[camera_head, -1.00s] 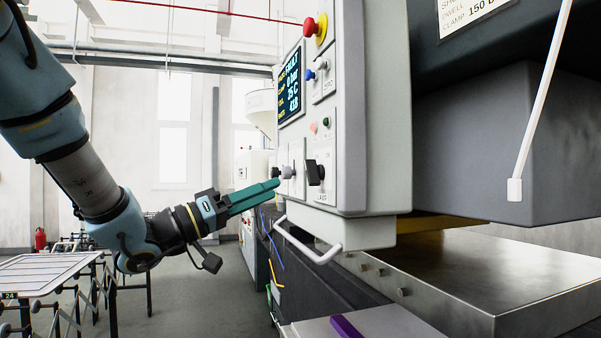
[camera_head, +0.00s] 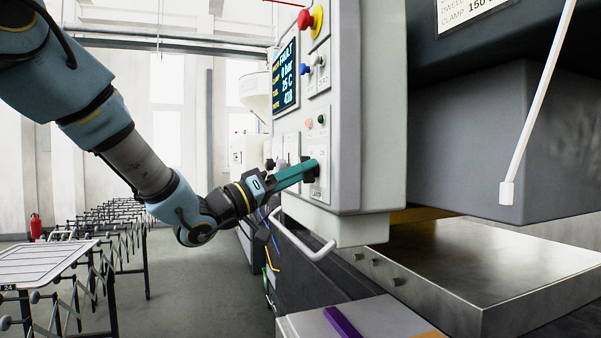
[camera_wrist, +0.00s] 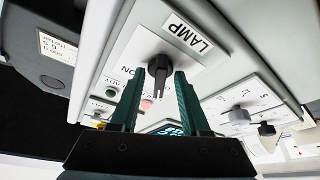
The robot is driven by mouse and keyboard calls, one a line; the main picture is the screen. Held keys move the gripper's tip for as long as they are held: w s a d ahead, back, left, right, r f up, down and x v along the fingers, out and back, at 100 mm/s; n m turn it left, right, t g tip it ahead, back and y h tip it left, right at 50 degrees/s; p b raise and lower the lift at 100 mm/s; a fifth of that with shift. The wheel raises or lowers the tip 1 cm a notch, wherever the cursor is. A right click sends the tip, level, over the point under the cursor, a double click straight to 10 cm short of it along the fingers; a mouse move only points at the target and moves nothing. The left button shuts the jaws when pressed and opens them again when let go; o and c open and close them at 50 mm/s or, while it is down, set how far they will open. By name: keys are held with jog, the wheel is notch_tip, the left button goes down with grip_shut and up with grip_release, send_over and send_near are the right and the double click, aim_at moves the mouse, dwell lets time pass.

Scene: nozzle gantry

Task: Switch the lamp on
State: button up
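The black lamp knob (camera_wrist: 158,67) sits on a light plate of the control panel, beside the LAMP label (camera_wrist: 188,32), which appears upside down in the wrist view. "ON" shows on the plate on the other side. In the head view the knob (camera_head: 311,170) is partly behind the fingers. My gripper (camera_wrist: 160,76) has its two green fingers apart, one on each side of the knob, with visible gaps. In the head view my gripper (camera_head: 304,172) reaches the panel at the knob. No lamp is identifiable.
Other knobs (camera_wrist: 239,116) are beside the lamp plate. Red and green buttons (camera_head: 321,119), a display (camera_head: 286,78) and a red emergency stop (camera_head: 306,18) are above. A white handle (camera_head: 308,252) sticks out below the panel. The floor at left is open beside a roller conveyor (camera_head: 110,219).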

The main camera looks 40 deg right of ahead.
grip_shut()
jog(key=shift+f+m+b, duration=0.15)
jog(key=shift+m+b, duration=0.15)
jog(key=shift+b, duration=0.2)
jog(key=m+g+y+b, duration=0.1)
jog(key=m+g+b, duration=0.1)
jog(key=m+b, duration=0.2)
jog(key=m+g+y+b, duration=0.1)
jog(key=m+g+b, duration=0.2)
jog(key=m+b, duration=0.2)
jog(key=m+g+b, duration=0.2)
jog(key=m+b, duration=0.3)
jog(key=m, duration=0.2)
jog(key=shift+w+d+g+y, duration=0.1)
jog(key=shift+w+g+y, duration=0.2)
jog(key=shift+g+y, duration=0.1)
jog(key=shift+m, duration=0.5)
jog(key=shift+o, duration=0.2)
grip_release()
